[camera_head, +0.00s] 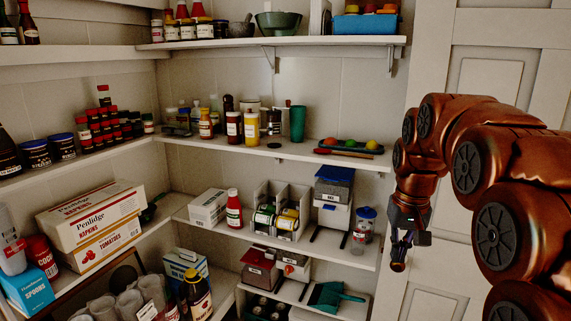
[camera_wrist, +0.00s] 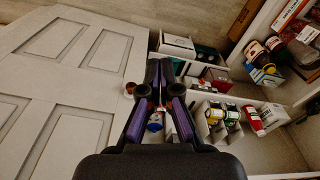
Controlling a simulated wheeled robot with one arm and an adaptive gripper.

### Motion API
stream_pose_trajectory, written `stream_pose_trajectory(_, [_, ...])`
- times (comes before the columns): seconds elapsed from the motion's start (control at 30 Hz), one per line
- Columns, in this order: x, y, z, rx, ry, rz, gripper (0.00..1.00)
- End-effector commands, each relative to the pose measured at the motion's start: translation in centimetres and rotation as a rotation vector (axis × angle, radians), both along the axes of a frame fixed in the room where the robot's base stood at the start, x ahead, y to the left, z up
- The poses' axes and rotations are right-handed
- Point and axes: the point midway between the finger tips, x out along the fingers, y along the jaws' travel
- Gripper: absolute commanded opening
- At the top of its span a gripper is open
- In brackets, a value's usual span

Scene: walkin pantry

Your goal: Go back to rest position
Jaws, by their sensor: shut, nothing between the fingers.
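My gripper (camera_head: 398,265) hangs pointing down at the right, in front of the white door and just right of the shelf ends. My copper-coloured arm bends down to it from the right edge. In the wrist view my gripper (camera_wrist: 159,92) has its purple-sided fingers close together, shut, with nothing held. A small jar with a blue lid (camera_head: 362,224) stands at the right end of the middle shelf, left of my gripper. In the wrist view the jar (camera_wrist: 155,122) shows beyond and between the finger links.
The white panelled door (camera_head: 440,270) is behind my arm. Shelves fill the left and back walls; the middle shelf edge (camera_head: 340,261) ends close to my gripper. It bears a ketchup bottle (camera_head: 234,208), a can rack (camera_head: 281,210) and bins. A teal dustpan (camera_head: 330,297) lies lower.

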Motion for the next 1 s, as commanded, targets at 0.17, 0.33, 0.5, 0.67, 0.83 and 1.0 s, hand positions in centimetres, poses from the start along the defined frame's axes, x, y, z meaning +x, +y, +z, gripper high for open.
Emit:
stream_pose_trajectory(0.17, [-5.6,1.6,-1.5,0.004,0.047,0.022,0.00])
stream_pose_trajectory(0.33, [-10.7,2.8,-3.2,0.006,0.085,0.041,0.00])
stream_pose_trajectory(0.5, [-16.3,3.9,-5.3,0.007,0.130,0.060,0.00])
stream_pose_trajectory(0.67, [-21.5,4.6,-7.6,0.007,0.166,0.077,0.00])
stream_pose_trajectory(0.83, [-26.9,5.1,-10.1,0.007,0.208,0.094,0.00])
stream_pose_trajectory(1.0, [-30.6,5.3,-12.0,0.006,0.233,0.104,0.00])
